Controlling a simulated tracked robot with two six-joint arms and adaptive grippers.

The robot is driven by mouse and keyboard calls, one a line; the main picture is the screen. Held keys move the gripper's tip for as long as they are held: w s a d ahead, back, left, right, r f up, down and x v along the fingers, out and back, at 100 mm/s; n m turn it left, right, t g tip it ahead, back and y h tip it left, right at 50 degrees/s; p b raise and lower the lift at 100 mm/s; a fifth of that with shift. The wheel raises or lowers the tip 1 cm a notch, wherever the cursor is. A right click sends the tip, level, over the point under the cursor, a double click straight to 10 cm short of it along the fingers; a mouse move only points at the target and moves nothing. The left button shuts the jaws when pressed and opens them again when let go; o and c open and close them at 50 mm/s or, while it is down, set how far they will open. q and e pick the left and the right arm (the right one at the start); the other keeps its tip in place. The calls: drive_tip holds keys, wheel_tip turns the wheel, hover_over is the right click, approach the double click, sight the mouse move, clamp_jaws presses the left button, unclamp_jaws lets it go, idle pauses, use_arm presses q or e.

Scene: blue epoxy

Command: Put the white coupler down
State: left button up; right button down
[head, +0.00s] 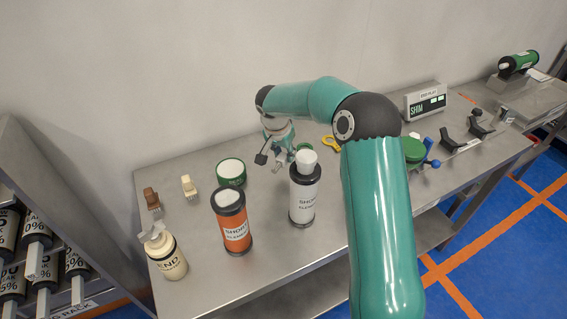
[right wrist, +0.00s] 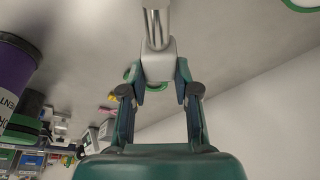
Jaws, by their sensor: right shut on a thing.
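The white coupler (right wrist: 157,64) is a pale block with a shiny metal end. In the right wrist view it sits between the two fingers of my right gripper (right wrist: 160,88), which is shut on it, with the metal end pointing away from the palm. In the head view my right gripper (head: 276,157) is low over the back middle of the steel table (head: 200,263). The coupler is small and partly hidden there, and I cannot tell whether it touches the table. My left gripper is not in view.
A cream-and-metal piece (head: 189,186) and a brown one (head: 153,199) lie at the left. A green-and-white tub (head: 231,171), orange bottle (head: 234,228), white bottle (head: 304,200) and cream pump bottle (head: 169,259) stand nearby. A yellow ring-ended item (head: 330,144) lies right of the gripper.

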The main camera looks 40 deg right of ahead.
sight(284, 172)
wheel_tip(284, 172, down, 4)
drive_tip(key=shift+f+p, duration=0.2)
drive_tip(key=shift+p, duration=0.1)
drive_tip(key=shift+f+b, duration=0.3)
drive_tip(key=shift+b, duration=0.15)
drive_tip(key=c, duration=0.9)
unclamp_jaws()
drive_tip(key=shift+o, duration=0.2)
